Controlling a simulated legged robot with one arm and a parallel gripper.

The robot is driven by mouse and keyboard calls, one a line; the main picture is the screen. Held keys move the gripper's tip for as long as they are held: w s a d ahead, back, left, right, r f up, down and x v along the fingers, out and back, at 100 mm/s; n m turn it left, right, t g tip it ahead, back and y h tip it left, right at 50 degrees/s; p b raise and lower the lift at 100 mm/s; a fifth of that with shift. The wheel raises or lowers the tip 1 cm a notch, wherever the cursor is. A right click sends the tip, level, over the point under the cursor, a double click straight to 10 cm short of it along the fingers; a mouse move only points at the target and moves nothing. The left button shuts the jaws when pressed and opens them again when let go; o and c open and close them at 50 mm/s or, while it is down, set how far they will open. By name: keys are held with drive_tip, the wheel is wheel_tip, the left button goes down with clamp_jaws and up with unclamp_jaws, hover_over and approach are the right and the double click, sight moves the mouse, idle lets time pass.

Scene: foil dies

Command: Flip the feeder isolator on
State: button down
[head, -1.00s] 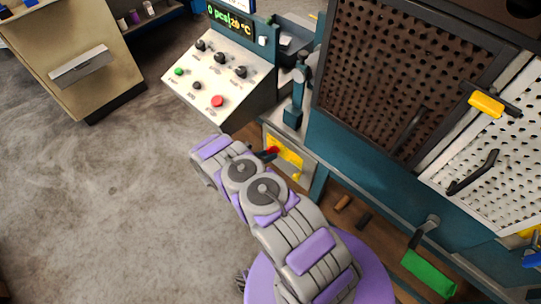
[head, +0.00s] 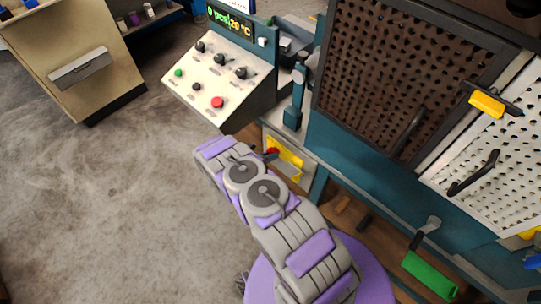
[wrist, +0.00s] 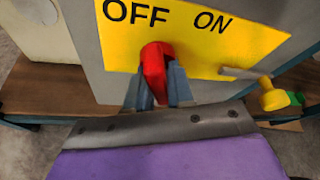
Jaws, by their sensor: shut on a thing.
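The feeder isolator's red handle (wrist: 154,66) stands in the wrist view in front of a yellow plate (wrist: 215,52) marked OFF and ON. The handle's top is just below the gap between the words, nearer OFF. My gripper (wrist: 156,94) is shut on the handle, with one blue-grey finger on each side of it. In the head view the red handle (head: 272,151) and yellow plate (head: 287,161) show small beyond my arm, on a grey box. My gripper is mostly hidden there behind my arm.
A small yellow and green valve-like part (wrist: 273,97) with a metal rod sits right of the handle. A control panel (head: 212,82) with knobs and a red button stands above left. A perforated guard (head: 400,75) is at right. Open floor (head: 110,200) lies left.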

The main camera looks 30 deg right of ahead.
drive_tip(key=shift+w, duration=0.1)
drive_tip(key=shift+r+p, duration=0.25)
drive_tip(key=shift+p, duration=0.8)
drive_tip(key=m+t+p, duration=0.1)
drive_tip(key=m+p, duration=0.1)
drive_tip(key=p, duration=0.2)
drive_tip(key=shift+t+y, duration=0.3)
drive_tip(key=shift+y, duration=0.1)
drive_tip(key=shift+f+m+t+p, duration=0.2)
drive_tip(key=shift+m+t+p, duration=0.2)
drive_tip(key=shift+m+p, duration=0.2)
drive_tip(key=shift+w+a, duration=0.1)
drive_tip(key=c, duration=1.1)
unclamp_jaws()
